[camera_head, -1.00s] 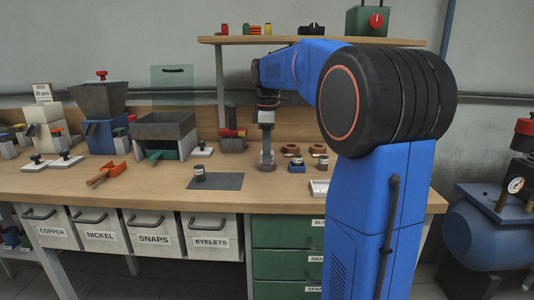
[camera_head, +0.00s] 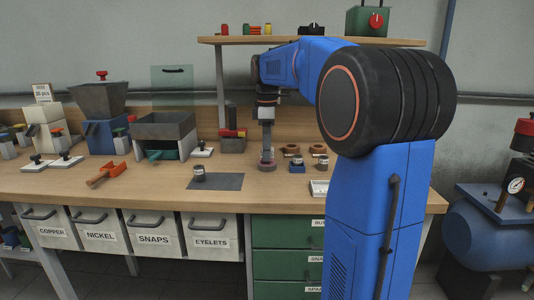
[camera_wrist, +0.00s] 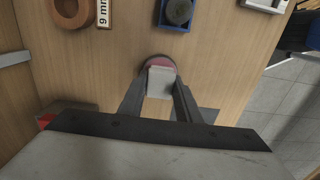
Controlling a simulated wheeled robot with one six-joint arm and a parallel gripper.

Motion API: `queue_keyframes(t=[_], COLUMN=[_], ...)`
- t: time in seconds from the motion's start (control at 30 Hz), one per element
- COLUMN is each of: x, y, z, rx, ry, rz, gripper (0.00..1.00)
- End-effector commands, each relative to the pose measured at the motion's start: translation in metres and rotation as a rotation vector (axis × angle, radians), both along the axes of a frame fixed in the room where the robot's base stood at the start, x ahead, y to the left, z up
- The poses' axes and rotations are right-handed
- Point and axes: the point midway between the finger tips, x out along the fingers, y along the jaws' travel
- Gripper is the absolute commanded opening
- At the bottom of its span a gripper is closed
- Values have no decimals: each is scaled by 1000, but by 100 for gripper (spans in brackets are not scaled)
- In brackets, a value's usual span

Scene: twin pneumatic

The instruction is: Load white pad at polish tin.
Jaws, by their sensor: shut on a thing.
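My gripper (camera_head: 267,150) points down over the right half of the bench. In the wrist view its jaws (camera_wrist: 159,88) are shut on the white pad (camera_wrist: 161,80), a small pale block between the fingertips. The polish tin (camera_wrist: 157,61), a low round thing with a pinkish face, is right at the pad's far end. It also shows under the fingertips in the head view (camera_head: 267,167). The pad overlaps the tin in the wrist view; I cannot tell whether they touch.
A blue square holder (camera_wrist: 163,22) with a dark round piece is close by. A dark mat (camera_head: 225,183) bears a small cylinder (camera_head: 199,174). The bench front (camera_head: 285,192) is mostly clear.

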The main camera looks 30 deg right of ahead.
Motion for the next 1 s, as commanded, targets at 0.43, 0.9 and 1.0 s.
queue_keyframes(t=[0.43,0.9,1.0], x=[0,0,0], y=[0,0,0], z=[30,56,57], rx=[0,-1,-1], ry=[-2,-1,-1], rz=[0,0,0], gripper=[13,13,13])
